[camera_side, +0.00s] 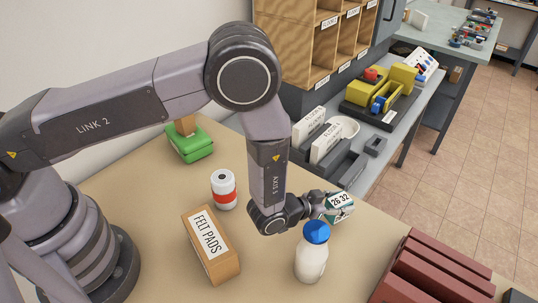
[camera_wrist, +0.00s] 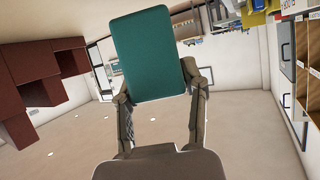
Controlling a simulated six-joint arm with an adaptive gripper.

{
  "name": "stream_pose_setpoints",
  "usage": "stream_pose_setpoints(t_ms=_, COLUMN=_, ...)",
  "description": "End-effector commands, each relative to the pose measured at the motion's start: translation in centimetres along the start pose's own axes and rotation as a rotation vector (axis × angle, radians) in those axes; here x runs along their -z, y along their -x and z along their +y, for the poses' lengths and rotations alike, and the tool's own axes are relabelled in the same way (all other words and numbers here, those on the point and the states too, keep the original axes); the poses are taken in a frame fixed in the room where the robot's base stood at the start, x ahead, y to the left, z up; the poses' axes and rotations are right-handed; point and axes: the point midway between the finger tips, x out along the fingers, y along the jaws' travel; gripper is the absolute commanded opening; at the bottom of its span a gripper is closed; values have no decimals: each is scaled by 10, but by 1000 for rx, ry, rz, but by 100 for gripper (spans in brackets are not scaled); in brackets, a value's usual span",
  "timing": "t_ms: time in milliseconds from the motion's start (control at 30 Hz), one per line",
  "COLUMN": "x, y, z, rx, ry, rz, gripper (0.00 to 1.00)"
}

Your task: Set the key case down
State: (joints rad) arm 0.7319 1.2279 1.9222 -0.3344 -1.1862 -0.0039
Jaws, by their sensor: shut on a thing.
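The key case is a small box with a teal face (camera_wrist: 152,55) in the wrist view. In the side view the key case (camera_side: 340,206) shows a white label reading "26 32". My gripper (camera_wrist: 158,85) is shut on the key case, with one finger on each side of it. In the side view my gripper (camera_side: 322,202) points to the right, and the case is at its end, behind and right of a white bottle with a blue cap (camera_side: 311,258). The gap between the case and the surface below cannot be told.
On the tan table (camera_side: 160,240) stand a "FELT PADS" box (camera_side: 211,245), a white and red jar (camera_side: 224,189) and a green case (camera_side: 189,146). Dark red blocks (camera_side: 430,270) stand at the lower right. A grey bench (camera_side: 375,165) holds trays and white boxes.

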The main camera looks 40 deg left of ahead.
Motion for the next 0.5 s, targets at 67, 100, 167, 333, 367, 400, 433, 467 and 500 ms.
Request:
stream_pose_setpoints(t_ms=67, x=-13, y=-5, z=0, rx=0, ry=0, rz=-2, gripper=4)
stream_pose_setpoints(t_ms=100, x=-17, y=-7, z=0, rx=0, ry=0, rz=0, gripper=4)
stream_pose_setpoints(t_ms=167, x=-21, y=-8, z=0, rx=0, ry=1, rz=0, gripper=4)
stream_pose_setpoints(t_ms=333, x=-20, y=-8, z=0, rx=1, ry=1, rz=1, gripper=4)
stream_pose_setpoints(t_ms=367, x=-20, y=-8, z=0, rx=1, ry=1, rz=1, gripper=4)
stream_pose_setpoints(t_ms=400, x=-20, y=-8, z=0, rx=1, ry=1, rz=1, gripper=4)
stream_pose_setpoints(t_ms=433, x=-21, y=-9, z=0, rx=1, ry=1, rz=1, gripper=4)
stream_pose_setpoints(t_ms=467, x=-22, y=-9, z=0, rx=1, ry=1, rz=0, gripper=4)
stream_pose_setpoints(t_ms=500, x=-23, y=-10, z=0, rx=1, ry=1, rz=1, gripper=4)
